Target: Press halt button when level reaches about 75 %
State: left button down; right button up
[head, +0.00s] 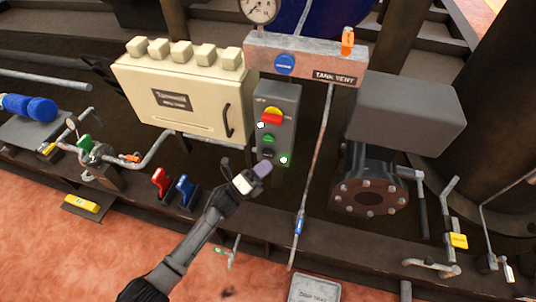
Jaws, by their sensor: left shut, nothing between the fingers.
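A grey control box (290,105) stands upright near the middle of the head view. It carries a red and yellow rotary switch (272,116), a green button (268,139) and a dark button (267,153) below it. A white lamp (261,125) and a lit green lamp (284,160) show on it. I cannot read which button is the halt button. My left gripper (257,173) is shut and empty, just below the dark button; I cannot tell whether it touches the box. No readable level display shows. My right gripper is out of view.
A cream cabinet (185,95) stands left of the box. A "TANK VENT" panel (305,62) with a dial gauge (258,9) is above right. A flanged pump (368,195) is at right. Red (160,181) and blue (185,190) levers stand left of my arm.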

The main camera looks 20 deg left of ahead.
pick_arm(q)
jog(key=shift+w, duration=0.2)
jog(key=shift+w+b, duration=0.25)
jog(key=shift+b, duration=0.05)
jog(key=shift+w+a+b, duration=0.1)
jog(key=shift+w+b, duration=0.2)
jog(key=shift+w, duration=0.2)
dwell(1.0)
jog(key=shift+s, duration=0.15)
jog(key=shift+s+p, duration=0.55)
jog(key=shift+s, duration=0.25)
jog(key=shift+s+d+p, duration=0.15)
jog(key=shift+s+p, duration=0.5)
jog(key=shift+s, duration=0.6)
jog(key=shift+s+d+p, duration=0.1)
jog(key=shift+s+p, duration=0.5)
jog(key=shift+s, duration=0.6)
